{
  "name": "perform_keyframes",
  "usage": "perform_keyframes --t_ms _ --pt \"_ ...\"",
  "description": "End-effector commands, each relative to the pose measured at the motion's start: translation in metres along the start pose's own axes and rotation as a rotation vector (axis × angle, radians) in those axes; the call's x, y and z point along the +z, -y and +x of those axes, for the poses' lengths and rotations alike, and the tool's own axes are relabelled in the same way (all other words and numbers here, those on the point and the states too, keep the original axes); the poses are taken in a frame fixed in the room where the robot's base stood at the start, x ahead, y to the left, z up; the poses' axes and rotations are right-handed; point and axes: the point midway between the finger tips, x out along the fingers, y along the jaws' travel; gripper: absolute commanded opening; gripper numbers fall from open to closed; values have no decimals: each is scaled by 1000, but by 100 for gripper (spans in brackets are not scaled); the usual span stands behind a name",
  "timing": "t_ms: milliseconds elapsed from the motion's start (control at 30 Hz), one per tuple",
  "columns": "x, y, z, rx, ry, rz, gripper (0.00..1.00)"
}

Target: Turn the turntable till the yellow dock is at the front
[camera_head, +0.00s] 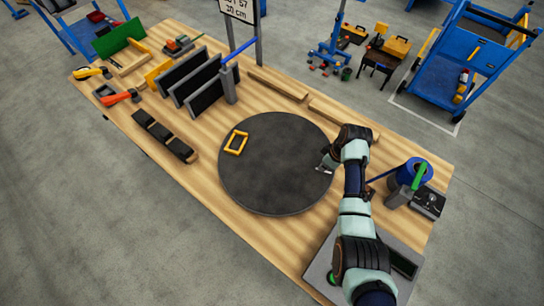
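The turntable (275,175) is a large dark round disc lying on the wooden bench top. The yellow dock (237,142) is a small yellow-orange rectangular frame on the turntable's upper left part, near its rim. It looks empty. My gripper (324,170) is at the right edge of the turntable, apart from the yellow dock. It is small in the picture, and I cannot tell whether it touches the disc or whether its fingers are open. My arm comes in from the lower right and hides part of the bench beside the disc.
The wooden bench (200,185) is bare in front of the turntable. A rack of upright dark panels (190,80) stands behind left, with a black block row (163,136) nearby. A blue roll (413,172) and a dark box (428,201) stand at the right end.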

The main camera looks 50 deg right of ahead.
Motion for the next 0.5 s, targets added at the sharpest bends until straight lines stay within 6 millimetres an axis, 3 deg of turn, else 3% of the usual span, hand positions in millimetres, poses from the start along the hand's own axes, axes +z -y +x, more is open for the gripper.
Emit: perform_keyframes --t_ms 500 --pt "-4 -12 5 0 0 0 0"
